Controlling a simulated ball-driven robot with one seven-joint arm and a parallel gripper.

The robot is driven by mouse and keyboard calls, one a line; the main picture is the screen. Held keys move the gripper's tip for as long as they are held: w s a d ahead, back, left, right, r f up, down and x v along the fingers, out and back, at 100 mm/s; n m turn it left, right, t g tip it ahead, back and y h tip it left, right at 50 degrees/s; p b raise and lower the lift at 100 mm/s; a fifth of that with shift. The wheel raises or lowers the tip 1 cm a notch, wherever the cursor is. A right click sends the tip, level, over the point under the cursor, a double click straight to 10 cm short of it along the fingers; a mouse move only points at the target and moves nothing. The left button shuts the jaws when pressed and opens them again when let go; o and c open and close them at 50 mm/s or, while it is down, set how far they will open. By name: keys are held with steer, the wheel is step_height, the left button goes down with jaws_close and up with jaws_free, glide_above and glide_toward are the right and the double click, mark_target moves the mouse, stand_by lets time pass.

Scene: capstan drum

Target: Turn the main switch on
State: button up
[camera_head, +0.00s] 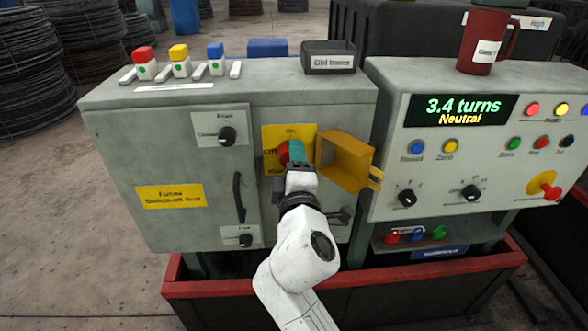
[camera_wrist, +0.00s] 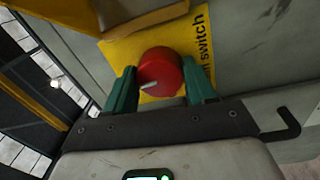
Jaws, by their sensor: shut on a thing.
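The main switch is a round red knob (camera_wrist: 160,72) on a yellow plate (camera_head: 270,135) on the front of the grey cabinet. The knob (camera_head: 283,153) is partly hidden by my gripper in the head view. A pale pointer mark shows on the knob in the wrist view, toward its lower left. A yellow hinged cover (camera_head: 343,165) stands open to the right of the knob. My gripper (camera_wrist: 162,88) is shut on the knob, with one green finger on each side. My gripper also shows in the head view (camera_head: 293,153).
A black door handle (camera_head: 239,197) and a selector knob (camera_head: 227,136) are left of the switch. A second cabinet on the right has a display (camera_head: 461,110) reading "3.4 turns Neutral". A red-edged trough (camera_head: 420,271) runs below.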

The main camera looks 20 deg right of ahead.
steer(key=shift+f+m, duration=0.15)
steer(key=shift+m, duration=0.25)
steer(key=o, duration=1)
steer(key=shift+o, duration=0.2)
steer(key=v, duration=1)
steer(key=shift+s, duration=0.4)
steer(key=shift+a, duration=0.1)
